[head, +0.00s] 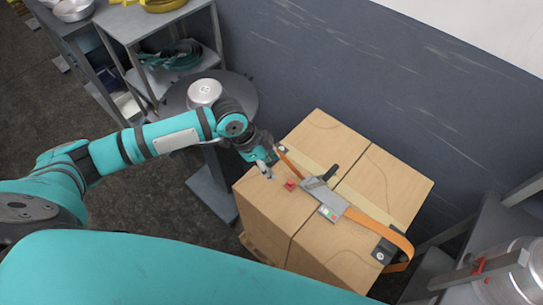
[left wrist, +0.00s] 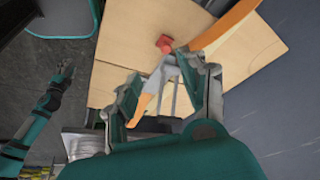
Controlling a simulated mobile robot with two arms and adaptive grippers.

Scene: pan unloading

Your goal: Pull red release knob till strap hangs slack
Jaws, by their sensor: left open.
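The red release knob (head: 290,184) sits on the wood-coloured top of a large box (head: 262,205), beside the metal strap buckle (head: 325,195). The orange strap (head: 385,232) runs through the buckle and curves over the box's right edge. My left gripper (head: 268,168) is open over the box's left part, just left of the knob and apart from it. In the left wrist view the knob (left wrist: 165,43) shows above and beyond the spread fingers (left wrist: 168,95). An orange strap piece (left wrist: 141,106) shows between the fingers. I cannot make out my right gripper clearly.
A round stand (head: 240,93) with a metal pan (head: 204,92) stands behind my left arm. Shelving (head: 135,22) is at the upper left. A grey wall (head: 330,60) runs behind the box. A metal rack with pans (head: 500,285) is at the lower right.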

